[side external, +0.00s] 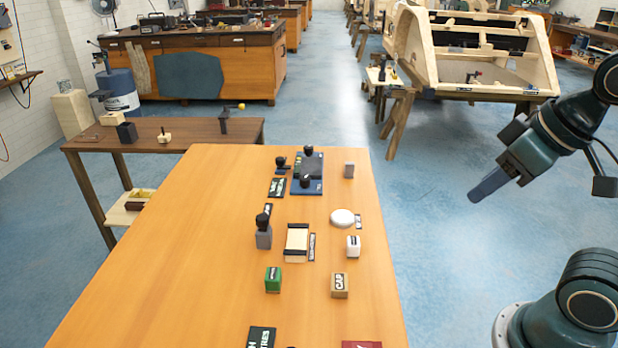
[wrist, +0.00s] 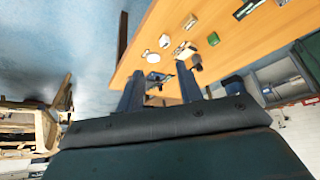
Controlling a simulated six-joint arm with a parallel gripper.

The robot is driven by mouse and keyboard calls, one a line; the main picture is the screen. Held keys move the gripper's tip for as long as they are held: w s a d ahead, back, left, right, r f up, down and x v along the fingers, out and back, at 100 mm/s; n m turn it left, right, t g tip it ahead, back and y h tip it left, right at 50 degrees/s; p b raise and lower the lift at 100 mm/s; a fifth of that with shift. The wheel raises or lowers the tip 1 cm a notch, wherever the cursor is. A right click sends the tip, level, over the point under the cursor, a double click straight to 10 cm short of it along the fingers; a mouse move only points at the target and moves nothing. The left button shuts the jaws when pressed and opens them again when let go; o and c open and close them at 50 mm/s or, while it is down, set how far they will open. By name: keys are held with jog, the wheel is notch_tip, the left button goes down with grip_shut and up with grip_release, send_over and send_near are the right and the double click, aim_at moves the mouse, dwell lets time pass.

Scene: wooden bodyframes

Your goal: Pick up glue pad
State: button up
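No item is clearly readable as the glue pad, as the labels are too small. A pale rectangular pad with dark ends (side external: 297,240) lies mid-table beside a dark label. It shows small in the wrist view (wrist: 184,50). A blue tray with a dark pad (side external: 308,172) and black knobs lies at the table's far end. A white round disc (side external: 342,217) lies to the pale pad's right. My gripper (side external: 477,194) hangs empty over the floor, right of the table and well away from all these items. Its fingers stand apart in the wrist view (wrist: 182,82).
The orange table (side external: 190,235) is bare on its left side.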

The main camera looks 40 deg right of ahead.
jog(key=o, duration=0.4)
jog(key=shift+c, duration=0.2)
jog(key=n+g, duration=0.6)
jog(key=n, duration=2.1)
send_over(355, 241)
notch_tip(355, 241, down, 15)
jog(key=shift+f, duration=4.15)
jog(key=shift+f, duration=0.1)
